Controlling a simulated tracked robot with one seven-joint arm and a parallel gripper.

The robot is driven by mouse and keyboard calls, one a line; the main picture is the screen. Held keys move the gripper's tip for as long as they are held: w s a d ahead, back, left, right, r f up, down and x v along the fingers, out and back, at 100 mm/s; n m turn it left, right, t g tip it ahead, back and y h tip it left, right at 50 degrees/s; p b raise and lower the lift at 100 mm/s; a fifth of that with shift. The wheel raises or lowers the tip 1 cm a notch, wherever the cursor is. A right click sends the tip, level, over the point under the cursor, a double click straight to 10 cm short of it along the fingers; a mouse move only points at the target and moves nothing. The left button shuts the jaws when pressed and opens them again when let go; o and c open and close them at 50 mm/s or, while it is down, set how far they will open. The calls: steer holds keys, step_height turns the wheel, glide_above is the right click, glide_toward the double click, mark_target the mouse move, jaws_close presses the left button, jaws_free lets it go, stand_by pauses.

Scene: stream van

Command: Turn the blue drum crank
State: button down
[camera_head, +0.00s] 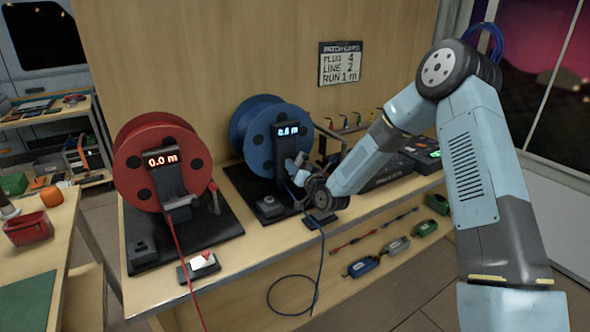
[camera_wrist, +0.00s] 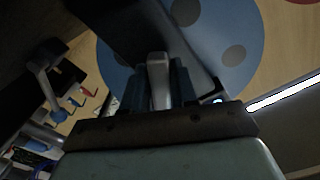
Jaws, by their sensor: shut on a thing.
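The blue drum (camera_head: 257,138) stands upright behind a dark post on the bench, right of the red drum. A lit display (camera_head: 288,130) sits on the post; its digits are too small to read surely. My gripper (camera_head: 297,172) is at the front of this post, coming in from the right. In the wrist view the fingers close on a pale grey handle (camera_wrist: 158,78), apparently the blue drum crank, with the drum's blue face (camera_wrist: 222,30) behind. My gripper hides most of the crank in the head view.
The red drum (camera_head: 160,155) reads 0.0 m and has its own crank (camera_head: 213,197). A blue line (camera_head: 320,265) hangs over that edge. A dark console (camera_head: 385,172) stands right of my gripper.

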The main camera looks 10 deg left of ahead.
steer(key=shift+w+d+n, duration=0.1)
steer(key=shift+w+n, duration=0.05)
steer(key=shift+n, duration=2.65)
stand_by(0.5)
steer(key=c, duration=1)
jaws_free()
steer(key=shift+c, duration=0.2)
steer(key=shift+r, duration=0.1)
steer(key=shift+r, duration=0.25)
step_height(320, 180, up, 2)
steer(key=shift+r, duration=0.2)
steer(key=s+d+r, duration=0.5)
steer(key=s+r, duration=0.4)
steer(key=s, duration=0.4)
steer(key=shift+d+r, duration=0.2)
steer(key=shift+r, duration=0.2)
